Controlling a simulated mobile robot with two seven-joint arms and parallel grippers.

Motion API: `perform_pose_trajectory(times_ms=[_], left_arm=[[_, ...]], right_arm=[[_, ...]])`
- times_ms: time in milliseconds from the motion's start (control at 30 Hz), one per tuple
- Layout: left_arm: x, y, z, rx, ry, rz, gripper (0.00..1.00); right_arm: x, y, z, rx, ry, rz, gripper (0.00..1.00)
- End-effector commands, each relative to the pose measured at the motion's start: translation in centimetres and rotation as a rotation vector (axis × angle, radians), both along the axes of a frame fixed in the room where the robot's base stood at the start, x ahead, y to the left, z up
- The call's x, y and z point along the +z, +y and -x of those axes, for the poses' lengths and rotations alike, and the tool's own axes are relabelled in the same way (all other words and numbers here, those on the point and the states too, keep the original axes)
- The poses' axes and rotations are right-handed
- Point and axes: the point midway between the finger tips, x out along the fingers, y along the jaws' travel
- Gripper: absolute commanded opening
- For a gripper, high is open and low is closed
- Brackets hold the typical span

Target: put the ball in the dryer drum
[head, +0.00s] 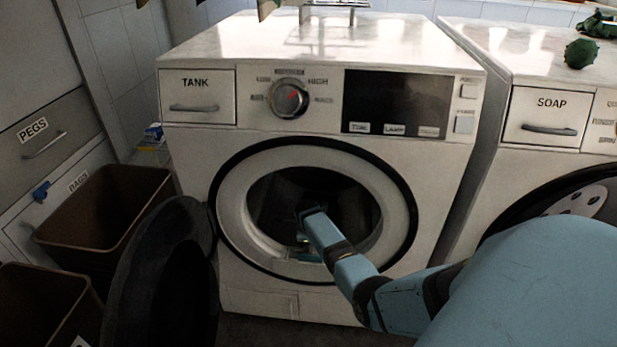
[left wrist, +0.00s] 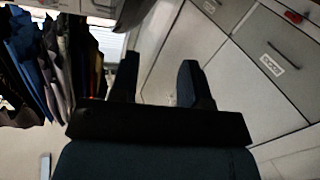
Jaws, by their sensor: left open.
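The dryer (head: 400,165) stands in the middle of the head view. Its round door (head: 165,275) is swung open to the left, and its drum (head: 355,205) is dark inside. My right arm reaches from the right into the opening. My right gripper (head: 303,238) is at the drum's mouth, mostly hidden by its own wrist and shadow. A round, bumpy green thing (head: 581,53), possibly the ball, sits on the right machine's top. I cannot tell whether a ball is in the drum. My left gripper (left wrist: 158,66) is open and empty in the left wrist view.
A second machine with a SOAP drawer (head: 547,117) stands at the right. Brown bins (head: 105,205) stand at the left below the PEGS drawer (head: 40,135). Hanging clothes (left wrist: 50,60) show in the left wrist view. A metal rack (head: 335,5) stands on the dryer top.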

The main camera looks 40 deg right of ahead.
Motion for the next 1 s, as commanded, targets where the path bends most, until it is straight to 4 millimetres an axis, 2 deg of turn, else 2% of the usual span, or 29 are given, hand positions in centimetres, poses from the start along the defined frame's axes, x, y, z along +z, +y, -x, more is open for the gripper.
perform_pose_trajectory(times_ms=[100, 133, 167, 200, 433, 567, 800, 1000], left_arm=[[-0.3, 0.0, 0.0, -0.002, 0.006, -0.003, 0.43], [-0.3, 0.0, 0.0, -0.003, 0.007, -0.004, 0.43], [-0.3, 0.0, 0.0, -0.003, 0.008, -0.005, 0.43], [-0.3, 0.0, 0.0, -0.003, 0.008, -0.005, 0.43], [-0.3, 0.0, 0.0, -0.003, 0.008, -0.005, 0.43], [0.5, 0.0, 0.0, 0.002, -0.003, 0.0, 0.43], [4.7, 0.3, 0.0, 0.041, -0.111, 0.064, 0.43], [7.5, 0.6, 0.2, 0.068, -0.196, 0.107, 0.43]], right_arm=[[-0.4, 0.0, 0.0, 0.0, 0.001, -0.001, 0.4], [-0.4, 0.0, 0.0, 0.0, 0.001, 0.0, 0.66], [-0.4, 0.0, 0.0, 0.0, 0.001, 0.0, 0.73], [-0.3, 0.0, 0.0, 0.0, 0.001, 0.0, 0.74], [-0.3, 0.0, 0.0, 0.0, 0.001, 0.001, 0.74], [0.7, 0.1, 0.0, 0.0, 0.0, 0.0, 0.74], [5.6, 0.8, 0.5, -0.001, -0.002, -0.001, 0.74], [9.4, 1.4, 1.0, 0.0, 0.0, 0.0, 0.74]])
